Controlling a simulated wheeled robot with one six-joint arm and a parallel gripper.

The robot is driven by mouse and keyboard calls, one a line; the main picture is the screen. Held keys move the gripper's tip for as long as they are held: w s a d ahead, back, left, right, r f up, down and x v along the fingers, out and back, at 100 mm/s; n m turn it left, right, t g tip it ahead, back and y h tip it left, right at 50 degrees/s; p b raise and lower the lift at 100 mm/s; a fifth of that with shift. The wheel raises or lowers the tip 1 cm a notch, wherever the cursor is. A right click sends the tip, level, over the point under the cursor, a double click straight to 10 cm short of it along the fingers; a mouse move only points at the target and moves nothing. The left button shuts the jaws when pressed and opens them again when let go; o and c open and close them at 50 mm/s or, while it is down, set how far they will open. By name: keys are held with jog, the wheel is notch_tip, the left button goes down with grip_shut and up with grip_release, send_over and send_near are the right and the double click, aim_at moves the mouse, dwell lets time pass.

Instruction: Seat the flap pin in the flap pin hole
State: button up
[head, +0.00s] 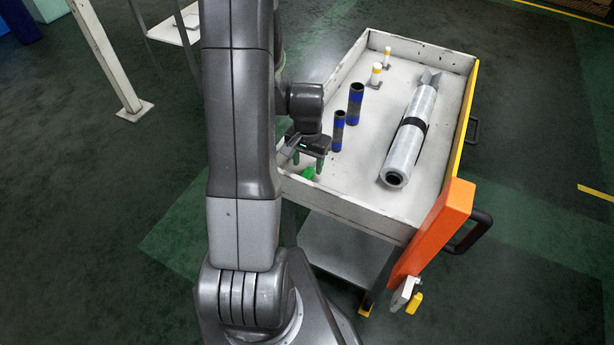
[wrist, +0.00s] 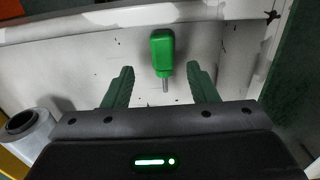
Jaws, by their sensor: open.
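The flap pin, as I take it, is the green-handled pin (wrist: 162,54) with a thin metal shank. It lies on the pale tray floor in the wrist view, its shank towards my gripper. In the head view only a bit of the green pin (head: 308,173) shows, at the tray's near left corner. My gripper (wrist: 160,78) is open and empty, with one green finger on each side of the pin's line. The fingers appear apart from the pin. In the head view my gripper (head: 308,163) is just above that corner. I cannot make out the flap pin hole.
The cart tray (head: 345,215) has raised walls close to my gripper. Two dark blue-banded tubes (head: 355,103) (head: 338,130) stand nearby, and a wrapped film roll (head: 410,135) lies right. Small yellow-topped posts (head: 376,74) stand behind.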

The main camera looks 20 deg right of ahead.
aim_at(306, 174)
jog(key=shift+w+a+f+p, duration=0.1)
jog(key=shift+f+p, duration=0.15)
jog(key=shift+f, duration=1.1)
jog(key=shift+w+a+f+p, duration=0.1)
jog(key=shift+f+p, duration=0.1)
jog(key=shift+f, duration=1.15)
jog(key=shift+c, duration=0.4)
jog(key=c, duration=1)
